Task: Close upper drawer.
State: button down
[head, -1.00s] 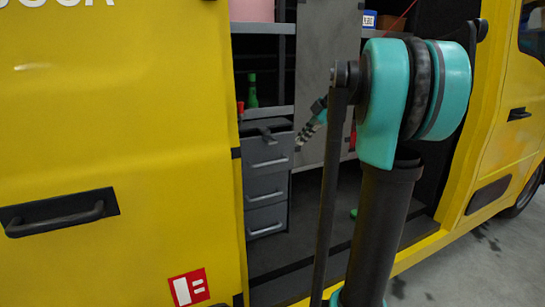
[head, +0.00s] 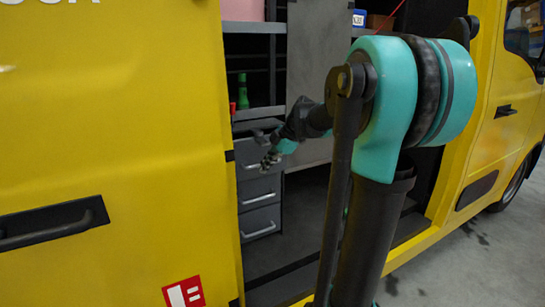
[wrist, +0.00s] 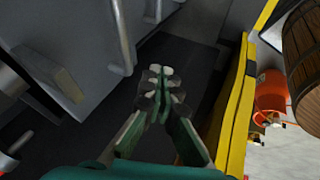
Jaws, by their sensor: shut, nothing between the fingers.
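A grey drawer unit (head: 260,222) stands just inside the yellow van's side opening, with bar handles on its stacked drawers. The upper drawer (head: 246,158) is partly hidden behind my gripper in the head view; it seems to stand out a little, but how far I cannot tell. My gripper (head: 268,163) is in front of the unit's upper part, its fingers together and empty. In the wrist view my gripper (wrist: 163,84) points over the dark van floor. A grey drawer front with a bar handle (wrist: 122,38) lies to its upper left. I see no clear contact.
The yellow van door (head: 110,150) covers the left side. A shelf with a green bottle (head: 242,92) is above the drawers, and a grey panel (head: 308,65) stands to their right.

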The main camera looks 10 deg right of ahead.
aim_at(249, 164)
jog(key=shift+w+a+f, duration=0.1)
jog(key=shift+w+a, duration=0.1)
jog(key=shift+w, duration=0.45)
jog(key=shift+w+a+f, duration=0.15)
jog(key=shift+w+a, duration=0.05)
jog(key=shift+w, duration=0.4)
jog(key=shift+w+a+f, duration=0.1)
jog(key=shift+w+a, duration=0.1)
jog(key=shift+w, duration=0.45)
jog(key=shift+w+a, duration=0.25)
jog(key=shift+w, duration=0.6)
jog(key=shift+w+a, duration=0.3)
jog(key=shift+w, duration=0.55)
jog(key=shift+w+a, duration=0.25)
jog(key=shift+w, duration=0.6)
